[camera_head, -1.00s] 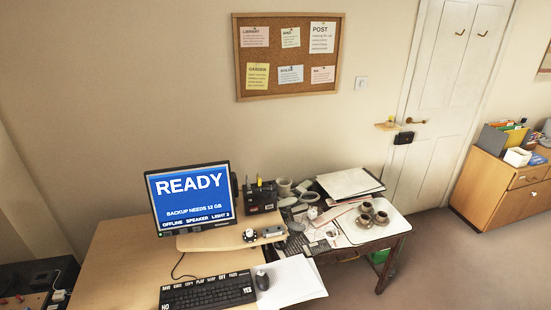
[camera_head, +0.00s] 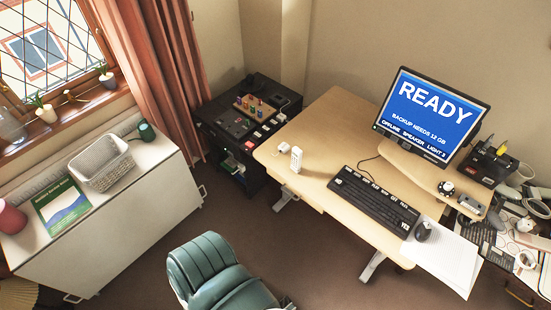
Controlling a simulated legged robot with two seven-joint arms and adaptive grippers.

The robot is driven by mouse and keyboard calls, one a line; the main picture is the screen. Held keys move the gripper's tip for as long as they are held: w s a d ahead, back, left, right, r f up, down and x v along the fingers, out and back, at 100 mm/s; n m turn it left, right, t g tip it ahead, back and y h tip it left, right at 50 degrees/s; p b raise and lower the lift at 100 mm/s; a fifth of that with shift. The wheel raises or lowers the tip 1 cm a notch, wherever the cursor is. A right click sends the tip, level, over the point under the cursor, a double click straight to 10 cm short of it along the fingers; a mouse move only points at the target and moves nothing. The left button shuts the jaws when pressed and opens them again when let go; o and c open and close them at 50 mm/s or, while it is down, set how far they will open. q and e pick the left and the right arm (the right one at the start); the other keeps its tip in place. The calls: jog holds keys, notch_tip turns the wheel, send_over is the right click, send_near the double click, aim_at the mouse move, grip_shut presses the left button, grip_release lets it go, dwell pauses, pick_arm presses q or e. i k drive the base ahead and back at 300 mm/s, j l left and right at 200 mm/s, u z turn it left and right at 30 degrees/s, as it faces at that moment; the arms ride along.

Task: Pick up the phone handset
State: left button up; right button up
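A small white upright object (camera_head: 296,159) stands near the left end of the wooden desk (camera_head: 335,120). It looks like a cordless phone handset, but it is too small to be certain. A smaller pale item (camera_head: 284,148) lies just behind it to the left. Neither of my grippers shows in this view.
A monitor (camera_head: 430,113) reading READY, a black keyboard (camera_head: 375,200) and a mouse (camera_head: 422,231) occupy the desk's right part. A green chair (camera_head: 215,272) stands in front. A black cabinet (camera_head: 225,122) and a white sideboard (camera_head: 95,225) with a basket (camera_head: 101,163) are left.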

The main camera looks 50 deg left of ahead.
aim_at(297, 153)
jog(key=u, duration=1.4)
